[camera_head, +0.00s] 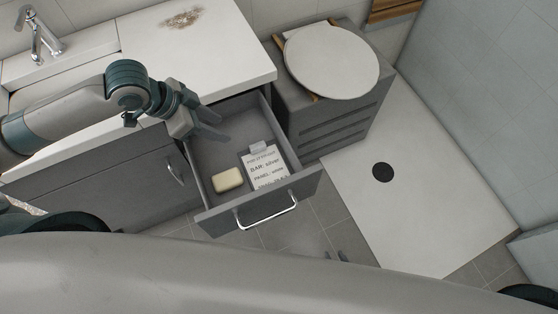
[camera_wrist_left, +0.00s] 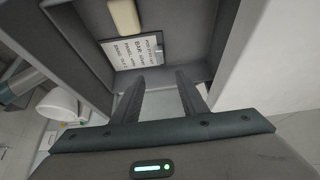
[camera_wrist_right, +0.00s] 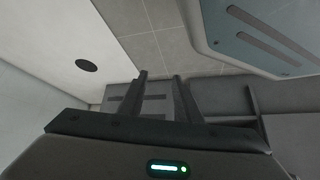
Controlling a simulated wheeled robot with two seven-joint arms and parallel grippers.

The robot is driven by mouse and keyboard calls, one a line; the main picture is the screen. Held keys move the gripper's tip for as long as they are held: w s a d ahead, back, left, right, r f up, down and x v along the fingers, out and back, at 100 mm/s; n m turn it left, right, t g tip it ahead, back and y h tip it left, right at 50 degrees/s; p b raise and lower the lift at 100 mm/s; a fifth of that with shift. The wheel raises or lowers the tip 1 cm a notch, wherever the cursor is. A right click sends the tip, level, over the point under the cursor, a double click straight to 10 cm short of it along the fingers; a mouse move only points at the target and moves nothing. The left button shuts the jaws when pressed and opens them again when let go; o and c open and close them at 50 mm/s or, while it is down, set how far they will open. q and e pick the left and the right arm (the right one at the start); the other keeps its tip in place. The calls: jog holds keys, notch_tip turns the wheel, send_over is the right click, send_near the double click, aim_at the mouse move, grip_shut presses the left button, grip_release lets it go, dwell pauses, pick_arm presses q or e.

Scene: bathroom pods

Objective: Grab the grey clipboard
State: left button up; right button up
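The clipboard (camera_head: 266,167) lies in the open drawer (camera_head: 207,160), with a white printed sheet on its face and a clip at its top edge. It also shows in the left wrist view (camera_wrist_left: 133,50), beyond the fingertips. My left gripper (camera_head: 217,126) is above the back left part of the drawer, apart from the clipboard, its fingers open and empty. In the left wrist view its two fingers (camera_wrist_left: 160,82) stand apart. My right gripper (camera_wrist_right: 160,78) is open and empty in its wrist view; in the head view only its fingertips (camera_head: 338,256) seem to show near the floor.
A beige soap-like block (camera_head: 227,180) lies in the drawer left of the clipboard. The drawer front has a metal handle (camera_head: 267,212). A white countertop (camera_head: 200,50) overhangs the drawer's back. A grey cabinet with a round white lid (camera_head: 331,60) stands to the right.

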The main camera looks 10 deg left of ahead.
pick_arm(q)
jog(key=shift+f, duration=0.1)
pick_arm(e)
jog(key=shift+w+r, duration=0.25)
jog(key=shift+w, duration=0.2)
